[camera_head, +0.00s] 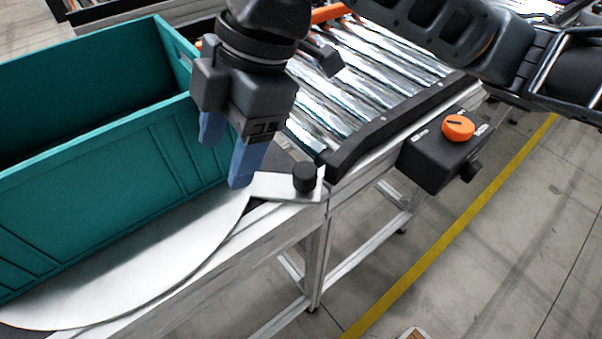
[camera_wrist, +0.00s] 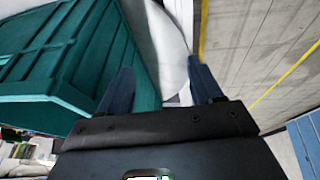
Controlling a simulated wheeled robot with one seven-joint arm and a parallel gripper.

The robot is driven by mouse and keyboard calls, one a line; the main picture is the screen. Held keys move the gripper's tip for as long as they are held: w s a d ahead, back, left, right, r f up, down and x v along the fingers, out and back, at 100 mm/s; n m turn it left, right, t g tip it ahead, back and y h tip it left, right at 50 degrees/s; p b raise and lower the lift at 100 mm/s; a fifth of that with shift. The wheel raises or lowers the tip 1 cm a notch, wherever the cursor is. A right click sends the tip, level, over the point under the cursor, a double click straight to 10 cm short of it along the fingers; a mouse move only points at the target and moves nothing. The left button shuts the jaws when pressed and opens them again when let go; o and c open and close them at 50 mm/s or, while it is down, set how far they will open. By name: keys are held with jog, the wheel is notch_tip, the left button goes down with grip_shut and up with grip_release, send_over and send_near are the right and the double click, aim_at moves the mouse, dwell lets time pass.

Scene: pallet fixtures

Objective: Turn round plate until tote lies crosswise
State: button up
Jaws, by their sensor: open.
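The teal tote (camera_head: 120,175) sits on the pale round plate (camera_head: 160,250) at the left of the head view. Its long side runs slantwise, from lower left to upper right. A short arm with a black knob (camera_head: 304,177) sticks out from the plate's right edge. My gripper (camera_head: 224,160) points down by the tote's right end, its blue fingers apart with nothing between them. One fingertip is close to the plate edge near the knob arm; I cannot tell whether it touches. In the wrist view the tote (camera_wrist: 70,60) and plate (camera_wrist: 155,40) show beyond the fingers.
A roller conveyor (camera_head: 385,75) with a black end rail (camera_head: 390,125) lies right of the plate. A black control box with an orange dial (camera_head: 458,127) hangs on its near side. A yellow line (camera_head: 450,225) crosses the open floor at right.

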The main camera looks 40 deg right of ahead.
aim_at(305, 169)
jog(key=d+h, duration=0.1)
jog(key=d, duration=0.2)
jog(key=s+d+f+g+h, duration=0.1)
jog(key=d, duration=0.2)
jog(key=s+d+f+h, duration=0.1)
jog(key=d+h, duration=0.1)
jog(key=d, duration=0.1)
jog(key=shift+d+f+g+b, duration=0.1)
jog(key=shift+d+g+b, duration=0.05)
jog(key=shift+g+b, duration=0.2)
jog(key=shift+d+f, duration=0.2)
notch_tip(305, 169, down, 7)
jog(key=shift+f+b, duration=0.2)
jog(key=shift+b, duration=0.1)
jog(key=shift+c, duration=0.2)
grip_shut()
